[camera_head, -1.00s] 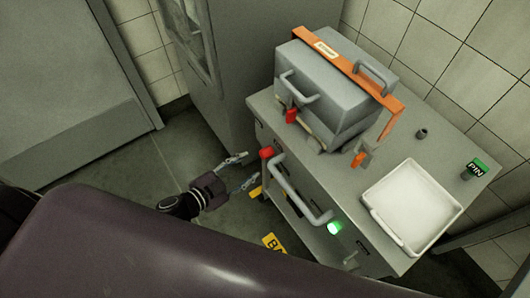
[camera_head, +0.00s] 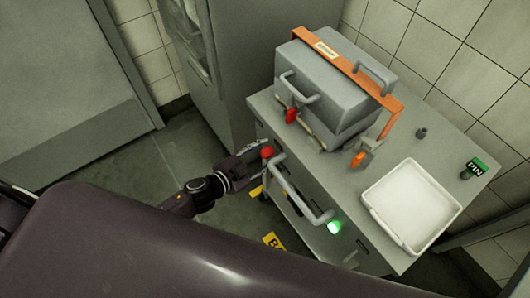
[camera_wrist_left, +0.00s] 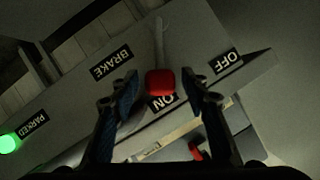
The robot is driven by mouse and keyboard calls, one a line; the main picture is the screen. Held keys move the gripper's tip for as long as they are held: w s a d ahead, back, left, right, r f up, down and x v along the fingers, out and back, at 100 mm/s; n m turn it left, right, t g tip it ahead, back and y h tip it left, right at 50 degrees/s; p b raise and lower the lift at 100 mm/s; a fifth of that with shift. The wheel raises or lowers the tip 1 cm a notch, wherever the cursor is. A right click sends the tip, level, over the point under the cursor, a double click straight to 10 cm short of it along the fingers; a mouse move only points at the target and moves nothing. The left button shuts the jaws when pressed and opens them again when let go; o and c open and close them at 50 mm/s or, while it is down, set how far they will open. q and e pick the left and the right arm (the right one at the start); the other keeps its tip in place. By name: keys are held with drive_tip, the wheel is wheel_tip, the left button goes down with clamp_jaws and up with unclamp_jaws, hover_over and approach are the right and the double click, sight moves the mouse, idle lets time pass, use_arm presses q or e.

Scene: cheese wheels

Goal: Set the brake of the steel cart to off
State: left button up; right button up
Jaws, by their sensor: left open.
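The steel cart (camera_head: 305,235) stands right of centre in the head view. Its brake lever ends in a red knob (camera_head: 267,152) at the cart's near left edge. In the left wrist view the red knob (camera_wrist_left: 160,82) sits by the ON label (camera_wrist_left: 162,102), with the OFF label (camera_wrist_left: 226,62) to the right and a BRAKE label (camera_wrist_left: 111,62) to the left. My left gripper (camera_head: 260,153) is open at the lever. In the wrist view its fingers stand on either side of the knob, with visible gaps. My right gripper is not in view.
A green lamp (camera_wrist_left: 9,143) glows beside the PARKED label (camera_wrist_left: 28,128). A grey lidded box (camera_head: 330,85) with an orange strap and a white tray (camera_head: 440,212) rest on the cart top. A cart handle (camera_head: 300,192) juts out beside the lever.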

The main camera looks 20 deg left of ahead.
use_arm(q)
drive_tip(key=c, duration=0.6)
clamp_jaws()
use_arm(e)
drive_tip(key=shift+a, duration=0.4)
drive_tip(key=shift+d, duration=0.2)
